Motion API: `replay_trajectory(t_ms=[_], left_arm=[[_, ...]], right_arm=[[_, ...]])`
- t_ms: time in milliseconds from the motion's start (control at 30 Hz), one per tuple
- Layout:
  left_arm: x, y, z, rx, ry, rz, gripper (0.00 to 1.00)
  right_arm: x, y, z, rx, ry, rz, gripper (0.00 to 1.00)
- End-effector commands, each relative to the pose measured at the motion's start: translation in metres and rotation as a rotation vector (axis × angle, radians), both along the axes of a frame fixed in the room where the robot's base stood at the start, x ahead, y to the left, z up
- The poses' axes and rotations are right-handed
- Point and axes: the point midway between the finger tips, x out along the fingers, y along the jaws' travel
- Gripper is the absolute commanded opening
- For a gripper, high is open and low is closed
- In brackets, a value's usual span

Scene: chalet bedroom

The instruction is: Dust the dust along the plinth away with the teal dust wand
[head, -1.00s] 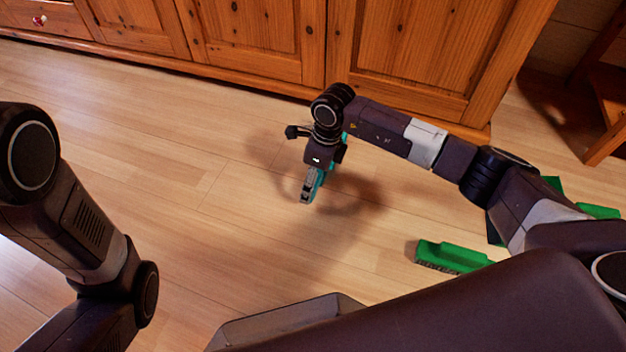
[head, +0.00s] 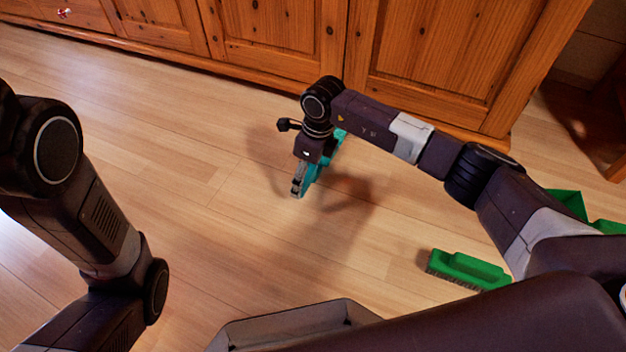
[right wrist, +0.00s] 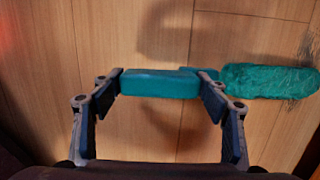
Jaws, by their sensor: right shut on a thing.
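My right gripper (head: 299,190) is shut on the teal dust wand (head: 312,177) above the floor in front of the wooden cabinet. In the right wrist view the wand's handle (right wrist: 160,84) lies across between the two fingers (right wrist: 165,100), and its fluffy teal head (right wrist: 268,80) sticks out to the right. In the head view my gripper and wrist hide part of the wand. The plinth (head: 262,83) runs along the cabinet's foot, behind the wand and apart from the gripper. I cannot make out dust along it. My left arm shows at the left, but its gripper is out of view.
A green brush (head: 466,270) lies on the floor at the right. A green dustpan-like thing (head: 568,203) is partly hidden behind my right arm. The cabinet (head: 440,60) closes off the back. The floor (head: 140,140) in the middle and left is clear.

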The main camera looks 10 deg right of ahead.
Motion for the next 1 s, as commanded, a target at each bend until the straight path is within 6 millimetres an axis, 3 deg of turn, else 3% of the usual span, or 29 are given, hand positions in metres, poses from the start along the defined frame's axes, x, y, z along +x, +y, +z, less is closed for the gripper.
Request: replay_trajectory(t_ms=[1000], left_arm=[[0.0, 0.0, -0.005, 0.0, 0.0, 0.0, 0.96]], right_arm=[[0.039, 0.055, -0.001, 0.001, 0.001, 0.0, 0.39]])
